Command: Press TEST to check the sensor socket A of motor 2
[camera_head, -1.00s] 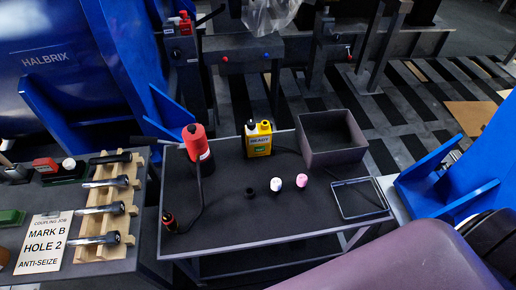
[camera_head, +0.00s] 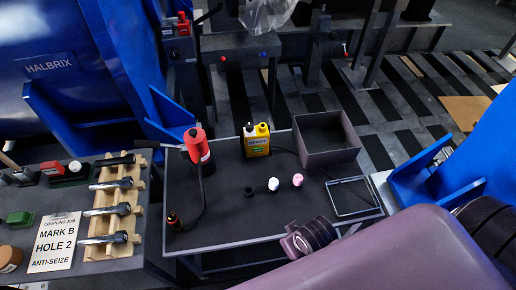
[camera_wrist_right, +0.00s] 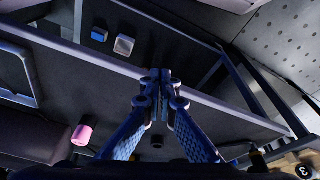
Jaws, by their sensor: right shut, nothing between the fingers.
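A black (camera_head: 249,192), a white (camera_head: 273,184) and a pink (camera_head: 298,180) small piece stand on the table top. No TEST marking is readable, and I cannot tell which part is socket A. My right gripper (camera_wrist_right: 160,78) is shut and empty, over the table's front edge. My left gripper is out of view.
An open grey bin (camera_head: 325,150) and a thin frame (camera_head: 354,196) occupy the table's right side. The left bench holds a wooden rack (camera_head: 126,170) of bolts and a note card (camera_head: 54,242). Large blue housings flank the table. The table's front middle is bare.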

